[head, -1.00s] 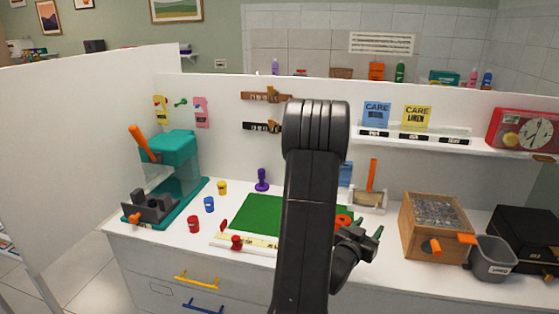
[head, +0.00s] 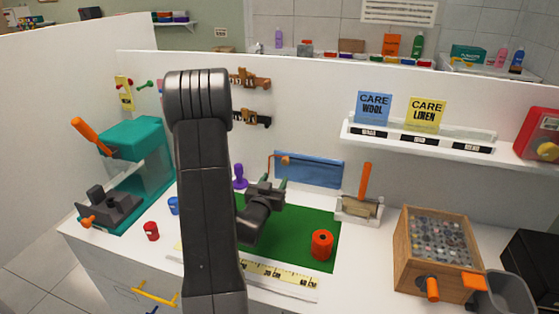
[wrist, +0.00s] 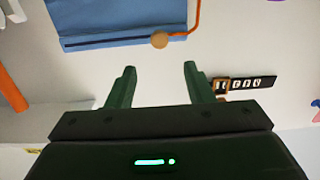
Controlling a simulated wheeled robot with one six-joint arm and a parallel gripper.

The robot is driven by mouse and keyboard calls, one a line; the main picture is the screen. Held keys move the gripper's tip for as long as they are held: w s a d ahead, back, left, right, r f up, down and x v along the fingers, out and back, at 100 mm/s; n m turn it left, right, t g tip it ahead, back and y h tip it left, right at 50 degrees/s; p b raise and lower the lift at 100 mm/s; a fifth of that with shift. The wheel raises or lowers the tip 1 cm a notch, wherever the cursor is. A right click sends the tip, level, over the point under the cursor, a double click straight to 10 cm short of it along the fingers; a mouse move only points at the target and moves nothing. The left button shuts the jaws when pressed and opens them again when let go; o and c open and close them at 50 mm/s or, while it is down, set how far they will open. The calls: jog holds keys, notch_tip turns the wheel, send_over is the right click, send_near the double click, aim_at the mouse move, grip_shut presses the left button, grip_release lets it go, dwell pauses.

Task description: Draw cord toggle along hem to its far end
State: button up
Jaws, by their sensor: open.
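A blue cloth (head: 315,171) hangs on the back panel above the green mat. At its left end a small tan-orange cord toggle (head: 286,160) sits near the hem, with an orange cord (head: 268,162) beside it. In the wrist view the blue cloth (wrist: 120,22) has a dark hem line, and the round toggle (wrist: 159,40) lies at its right end, by the orange cord (wrist: 195,22). My gripper (head: 274,184) is open and empty in front of the cloth's left end. In the wrist view the toggle is just beyond the gap between my fingertips (wrist: 160,68), apart from both.
The green mat (head: 272,245) bears an orange-red cylinder (head: 321,245). A holder with an orange handle (head: 366,180) stands right of the cloth, a wooden box (head: 438,250) further right. A purple object (head: 239,176) and a teal machine (head: 135,150) are left.

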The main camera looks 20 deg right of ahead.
aim_at(285, 162)
jog(key=p+x, duration=0.3)
jog(key=x, duration=0.8)
jog(key=shift+s, duration=0.1)
grip_shut()
